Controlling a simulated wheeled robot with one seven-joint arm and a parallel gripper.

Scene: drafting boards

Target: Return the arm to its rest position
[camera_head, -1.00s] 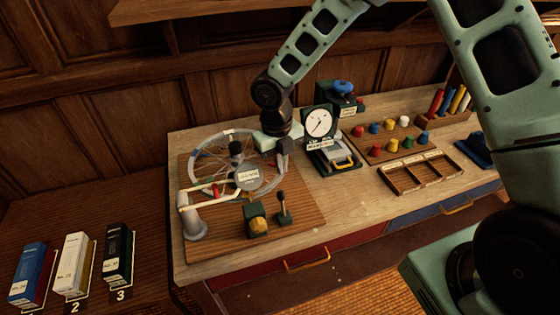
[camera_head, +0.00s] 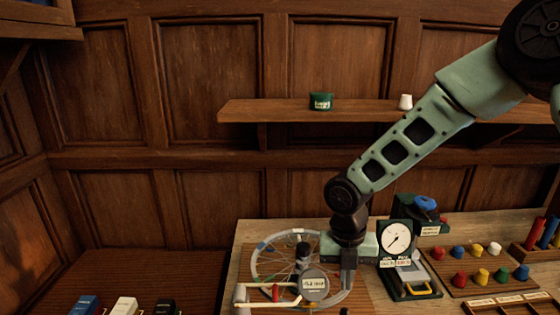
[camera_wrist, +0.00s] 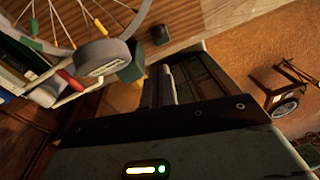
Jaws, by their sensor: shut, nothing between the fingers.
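My arm reaches down over the bench from the upper right in the head view. My gripper (camera_head: 347,278) points down, shut and empty, just right of a spoked wheel (camera_head: 256,260) and left of a dial gauge (camera_head: 397,237). In the wrist view the fingers (camera_wrist: 166,86) are together with nothing between them. The wheel (camera_wrist: 125,32) shows at the upper left there, with a grey round labelled part (camera_wrist: 104,60) and a red-gripped lever (camera_wrist: 70,80) beside it.
A wall shelf (camera_head: 270,109) holds a green container (camera_head: 321,101) and a small white piece (camera_head: 405,102), close to my arm. Coloured knobs (camera_head: 481,276) stand on the bench's right. Boxes (camera_head: 124,306) sit at lower left. The wrist view shows open floor (camera_wrist: 245,70).

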